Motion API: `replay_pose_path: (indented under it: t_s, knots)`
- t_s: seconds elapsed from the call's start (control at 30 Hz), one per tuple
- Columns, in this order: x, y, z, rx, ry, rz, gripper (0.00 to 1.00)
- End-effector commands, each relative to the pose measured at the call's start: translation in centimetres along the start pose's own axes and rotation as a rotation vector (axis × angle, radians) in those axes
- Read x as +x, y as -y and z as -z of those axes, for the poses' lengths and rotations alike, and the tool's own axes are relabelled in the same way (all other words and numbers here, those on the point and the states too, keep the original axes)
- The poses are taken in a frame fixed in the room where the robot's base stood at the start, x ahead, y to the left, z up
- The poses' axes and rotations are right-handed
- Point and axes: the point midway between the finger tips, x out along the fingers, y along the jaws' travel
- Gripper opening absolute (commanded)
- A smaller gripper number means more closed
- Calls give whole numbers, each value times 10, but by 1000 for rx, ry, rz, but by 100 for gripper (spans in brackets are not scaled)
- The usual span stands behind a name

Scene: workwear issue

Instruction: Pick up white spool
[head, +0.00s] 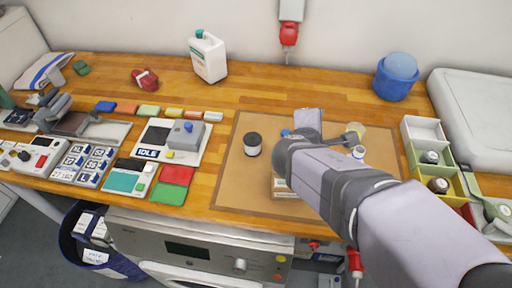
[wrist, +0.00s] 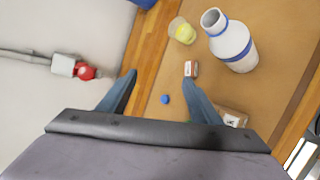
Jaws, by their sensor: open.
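I cannot pick out a white spool with certainty. A small pale jar-like piece with a dark top (head: 252,146) stands on the brown mat (head: 235,190). Two small round pieces with pale and dark parts, one in a green compartment (head: 430,157) and one in a yellow compartment (head: 438,185), are too small to identify. A white bottle-shaped piece with a blue band (wrist: 232,46) lies or stands on the mat, right of my gripper in the wrist view. My gripper (wrist: 160,78) is open and empty above the mat's back edge. My arm hides its fingers in the head view.
A yellow cup (wrist: 182,31), small box (wrist: 191,68) and blue cap (wrist: 165,99) are near my fingers. A carton (head: 284,194) lies partly behind my arm. A blue bin (head: 396,82) and white jug (head: 208,58) stand behind. The mat's left part is mostly clear.

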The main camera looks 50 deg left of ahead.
Motion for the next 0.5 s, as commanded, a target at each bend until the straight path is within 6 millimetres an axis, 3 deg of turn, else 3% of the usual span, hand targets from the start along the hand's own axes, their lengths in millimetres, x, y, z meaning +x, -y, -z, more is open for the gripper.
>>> replay_pose_path:
  t_s: [0.1,0.27,0.3,0.4,0.5]
  knots:
    - [20,-13,33,-402,42,-102,58]
    - [33,-36,80,-900,134,-248,58]
    - [37,-36,97,-1018,156,-284,58]
    - [43,-9,144,-1202,158,-339,58]
    - [43,19,171,-1249,119,-349,58]
